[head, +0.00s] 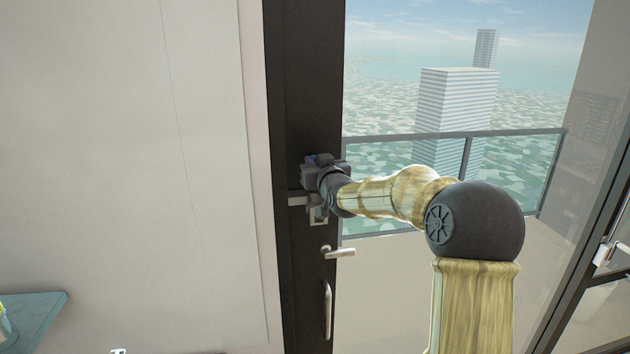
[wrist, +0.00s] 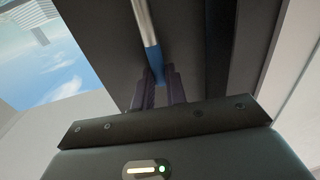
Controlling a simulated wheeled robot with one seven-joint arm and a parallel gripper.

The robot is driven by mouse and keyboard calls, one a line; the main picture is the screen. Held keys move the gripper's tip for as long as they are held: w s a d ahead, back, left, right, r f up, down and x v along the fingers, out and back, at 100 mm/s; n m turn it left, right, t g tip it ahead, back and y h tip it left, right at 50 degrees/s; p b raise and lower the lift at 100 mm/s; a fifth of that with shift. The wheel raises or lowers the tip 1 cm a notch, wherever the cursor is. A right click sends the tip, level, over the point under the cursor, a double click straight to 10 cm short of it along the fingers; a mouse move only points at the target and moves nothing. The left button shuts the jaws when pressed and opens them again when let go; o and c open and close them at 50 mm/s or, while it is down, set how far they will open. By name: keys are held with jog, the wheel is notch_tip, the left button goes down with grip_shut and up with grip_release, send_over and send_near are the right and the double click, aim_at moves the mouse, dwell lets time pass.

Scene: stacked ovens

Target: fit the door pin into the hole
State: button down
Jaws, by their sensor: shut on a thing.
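The door pin (wrist: 146,25) is a silver rod with a blue end, seen in the wrist view running up from between my fingers against the dark door frame. My gripper (wrist: 160,78) is shut on its blue end. In the head view my gripper (head: 316,170) is at the dark door frame (head: 296,90), just above a grey metal bracket (head: 318,214). A small blue spot shows at the gripper there. The hole cannot be made out in either view. Whether the pin's far tip touches anything cannot be told.
A lever handle (head: 340,253) and a vertical pull handle (head: 327,310) are on the dark frame below the bracket. A pale wall (head: 200,150) is on the left. Glass and a balcony railing (head: 460,155) lie to the right. A teal tabletop (head: 35,315) is at lower left.

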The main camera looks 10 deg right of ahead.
aim_at(315, 195)
jog(key=f, duration=0.1)
jog(key=f+b, duration=0.1)
jog(key=f, duration=0.1)
jog(key=f+b, duration=0.1)
jog(key=f, duration=0.1)
jog(key=shift+s+d, duration=0.1)
jog(key=shift+s, duration=0.3)
jog(key=c, duration=1.8)
grip_release()
jog(key=o, duration=0.3)
jog(key=shift+w+f, duration=0.1)
jog(key=shift+w, duration=0.15)
jog(key=shift+o, duration=0.3)
jog(key=shift+w+f, duration=0.15)
jog(key=shift+w, duration=0.3)
jog(key=shift+s+r, duration=0.45)
jog(key=shift+s, duration=0.1)
jog(key=shift+s+d+f+b, duration=0.1)
jog(key=shift+s+f+b, duration=0.1)
jog(key=shift+s+b, duration=0.4)
jog(key=s+d+b, duration=0.1)
jog(key=s+b, duration=0.3)
jog(key=s, duration=0.6)
jog(key=shift+r, duration=0.2)
